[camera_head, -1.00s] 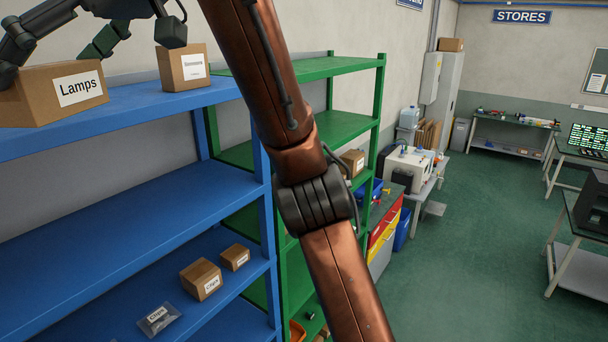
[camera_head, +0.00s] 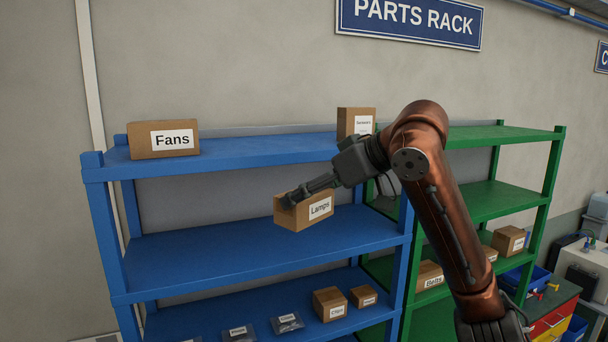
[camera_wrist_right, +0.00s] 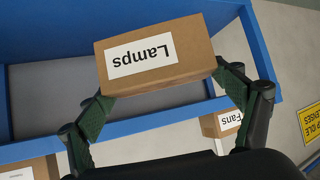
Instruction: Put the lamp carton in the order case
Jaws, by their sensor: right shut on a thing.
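The lamp carton (camera_head: 292,215), a brown box with a white "Lamps" label, is held in front of the blue rack, below the level of its top shelf. My right gripper (camera_head: 308,190) is shut on it in the head view. In the right wrist view the carton (camera_wrist_right: 190,62) sits between the two fingers of the right gripper (camera_wrist_right: 163,88), its label upside down. The carton looks clear of the shelves. The order case is not seen in any view. My left gripper is not in view.
A "Fans" carton (camera_head: 150,147) and another carton (camera_head: 350,122) stand on the blue rack's top shelf (camera_head: 230,152). The middle shelf (camera_head: 200,262) looks bare. Small boxes and bags lie on the lower shelf. A green rack (camera_head: 510,200) adjoins on the right.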

